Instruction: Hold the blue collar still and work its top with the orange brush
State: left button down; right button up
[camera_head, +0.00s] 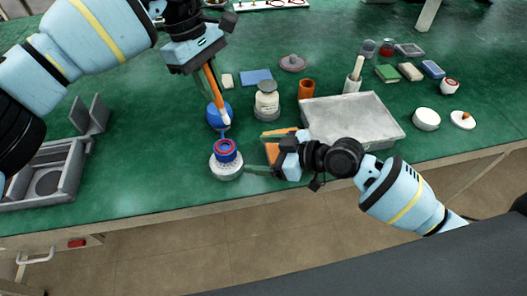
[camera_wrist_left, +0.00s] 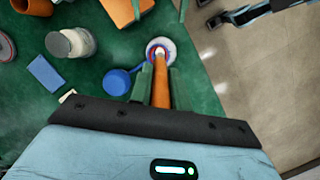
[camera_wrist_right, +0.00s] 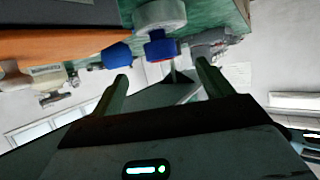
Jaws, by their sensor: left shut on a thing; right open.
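The blue collar (camera_head: 225,151), with a red ring inside its top, sits on a white round canister (camera_head: 227,170) near the front table edge. My left gripper (camera_wrist_left: 160,78) is shut on the orange brush (camera_head: 212,85), which points down with its pale tip. In the left wrist view the brush tip overlaps the collar top (camera_wrist_left: 158,48); I cannot tell whether they touch. My right gripper (camera_wrist_right: 163,72) is open and empty, to the right of the collar in the head view. In the right wrist view the collar (camera_wrist_right: 160,49) shows ahead between the fingertips, apart from them.
A blue round scoop-like thing (camera_head: 217,116) lies just behind the collar. An orange block (camera_head: 272,151) is beside my right gripper. A grey tray (camera_head: 350,112) and a capped jar (camera_head: 267,105) stand behind. A grey open box (camera_head: 62,172) is at the left.

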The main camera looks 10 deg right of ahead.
aim_at(224, 152)
jog(key=x, duration=1.2)
jog(key=shift+c, duration=0.3)
jog(key=c, duration=1)
dwell(0.3)
